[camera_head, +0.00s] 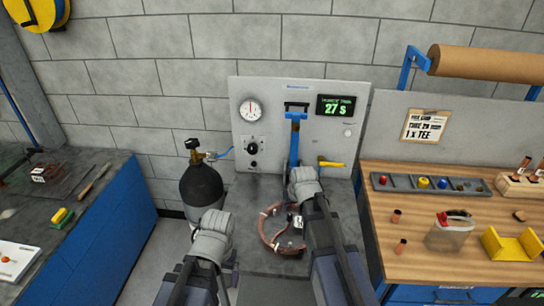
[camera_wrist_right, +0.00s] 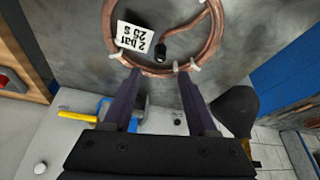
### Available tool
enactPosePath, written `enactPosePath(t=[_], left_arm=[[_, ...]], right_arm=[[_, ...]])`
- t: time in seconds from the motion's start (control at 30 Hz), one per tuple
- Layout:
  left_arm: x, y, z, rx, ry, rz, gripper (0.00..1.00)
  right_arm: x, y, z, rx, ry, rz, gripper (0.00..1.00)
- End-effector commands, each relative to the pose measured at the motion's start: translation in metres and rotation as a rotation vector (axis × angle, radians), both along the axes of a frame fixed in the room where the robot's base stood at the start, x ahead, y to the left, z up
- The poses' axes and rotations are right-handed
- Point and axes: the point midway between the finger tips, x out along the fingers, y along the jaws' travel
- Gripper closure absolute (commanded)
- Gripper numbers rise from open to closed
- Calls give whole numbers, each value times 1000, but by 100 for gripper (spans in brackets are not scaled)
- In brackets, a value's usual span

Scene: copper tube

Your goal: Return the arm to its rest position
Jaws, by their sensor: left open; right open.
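My right gripper (camera_wrist_right: 165,75) is open in the right wrist view, its two dark fingers apart with nothing between the tips. Its tips point at the near rim of a copper tube coil (camera_wrist_right: 108,30), with a tag (camera_wrist_right: 135,38) reading 2 bar 25 s. I cannot tell whether they touch it. In the head view, the coil (camera_head: 264,228) lies on the grey bench, and my right wrist (camera_head: 303,186) is over its right side. My left gripper (camera_head: 212,238) is low, left of the coil, its fingers mostly hidden by the wrist.
A test panel (camera_head: 270,90) with gauge, blue clamp (camera_head: 295,130), yellow handle (camera_head: 331,164) and display reading 27 S stands behind the coil. A dark gas cylinder (camera_head: 201,185) stands left. A wooden bench (camera_head: 400,175) with trays and fittings is right, a blue-sided bench (camera_head: 110,225) far left.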

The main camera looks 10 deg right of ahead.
Motion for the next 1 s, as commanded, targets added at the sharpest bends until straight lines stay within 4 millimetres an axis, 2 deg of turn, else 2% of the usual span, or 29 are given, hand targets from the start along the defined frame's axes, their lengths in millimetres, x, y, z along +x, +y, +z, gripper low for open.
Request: enactPosePath(t=[0.07,0.17,0.27,0.4,0.5,0.6,0.73,1.0], left_arm=[[0,0,0,0,0,0,12],[0,0,-1,0,0,0,12],[0,0,-2,0,0,0,12],[0,0,-4,0,0,0,12],[0,0,-5,0,0,0,12],[0,0,-5,0,0,0,12],[0,0,-5,0,0,0,12],[0,0,-5,0,0,0,12]], right_arm=[[-2,2,0,-1,4,4,42],[-20,21,-4,-8,42,38,42],[-60,57,-11,-28,127,109,42],[-125,99,-18,-77,263,214,42],[-164,118,-20,-115,344,272,42],[-191,128,-21,-144,400,312,42],[-205,132,-20,-163,431,331,42],[-206,132,-20,-164,435,331,42]])
